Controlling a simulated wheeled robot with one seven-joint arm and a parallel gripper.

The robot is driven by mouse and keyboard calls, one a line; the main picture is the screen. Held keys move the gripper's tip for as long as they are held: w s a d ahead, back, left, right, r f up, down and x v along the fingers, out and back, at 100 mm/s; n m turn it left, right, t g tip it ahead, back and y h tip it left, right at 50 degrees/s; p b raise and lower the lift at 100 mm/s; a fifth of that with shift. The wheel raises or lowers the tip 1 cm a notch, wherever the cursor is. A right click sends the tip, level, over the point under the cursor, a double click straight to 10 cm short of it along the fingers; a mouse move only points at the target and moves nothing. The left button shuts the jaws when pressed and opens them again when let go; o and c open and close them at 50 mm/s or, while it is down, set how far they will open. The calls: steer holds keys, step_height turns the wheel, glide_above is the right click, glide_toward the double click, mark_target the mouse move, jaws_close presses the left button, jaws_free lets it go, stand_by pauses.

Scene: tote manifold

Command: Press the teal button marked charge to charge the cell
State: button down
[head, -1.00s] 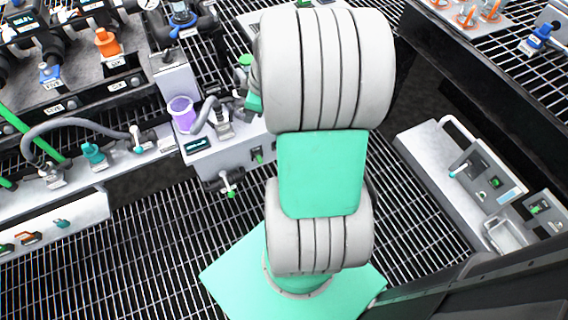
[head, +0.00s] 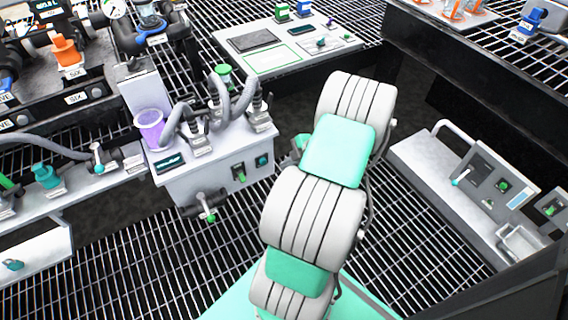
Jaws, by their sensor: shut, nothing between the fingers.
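A small teal button (head: 262,160) sits on the front face of a grey box-shaped station (head: 170,188) left of centre. I cannot read a "charge" mark on it. A green rocker switch (head: 238,172) is to its left on the same face. A clear purple cylinder (head: 149,127) stands at the station's left end; I cannot tell whether it is the cell. My arm rises through the middle of the view, right of the station. My gripper is not visible; the arm's links may hide it.
Grey hoses (head: 246,92) loop above the station. A valve with a green tip (head: 208,214) juts out below it. A white panel (head: 270,62) lies behind. At the right stands a low unit with a grey control panel (head: 488,178). Dark grating floor lies between.

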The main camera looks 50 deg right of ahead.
steer(key=w+f+b, duration=0.3)
steer(key=w+f, duration=0.2)
steer(key=w, duration=0.3)
steer(key=shift+a+f, duration=0.25)
steer(key=shift+f, duration=0.1)
steer(key=shift+w+d+f+b, duration=0.1)
steer(key=shift+w+d+b, duration=0.3)
steer(key=shift+w+b, duration=0.4)
steer(key=shift+w+a+r, duration=0.1)
steer(key=shift+w+r, duration=0.1)
steer(key=shift+w, duration=0.05)
steer(key=p, duration=0.5)
glide_toward(264, 159)
steer(key=s, duration=0.5)
steer(key=shift+s+a+r, duration=0.3)
steer(key=shift+a+r, duration=0.05)
steer(key=shift+a, duration=0.05)
